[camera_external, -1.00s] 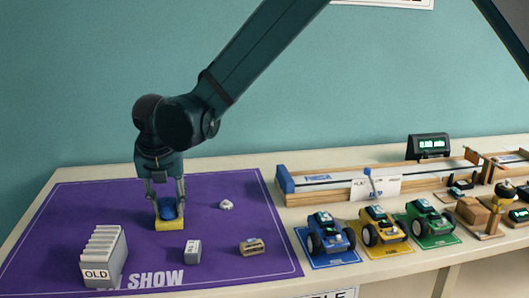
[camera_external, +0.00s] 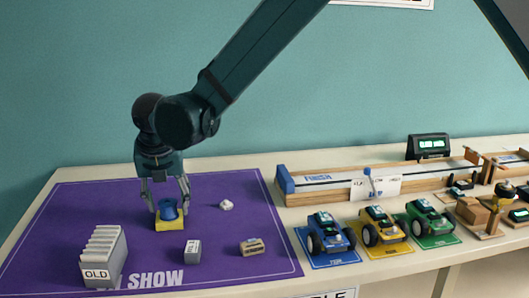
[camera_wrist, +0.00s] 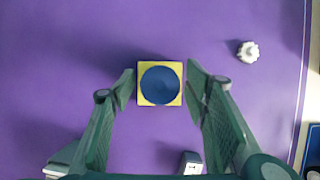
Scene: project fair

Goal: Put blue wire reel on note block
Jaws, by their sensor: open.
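The blue wire reel (camera_external: 168,210) stands upright on the yellow note block (camera_external: 170,225), which lies on the purple mat. In the wrist view the round top of the reel (camera_wrist: 160,85) sits within the square outline of the note block (camera_wrist: 141,99), roughly centred. My gripper (camera_external: 168,203) is open above and around the reel. In the wrist view its fingertips (camera_wrist: 160,80) stand apart on the left and right of the block, with a gap on each side.
A small white knob-like piece (camera_external: 227,205) lies to the right. A grey block (camera_external: 192,251), a tan connector-like piece (camera_external: 252,246) and a file box marked OLD (camera_external: 108,265) stand nearer the front. Toy cars (camera_external: 330,233) stand further right. The mat's back left is clear.

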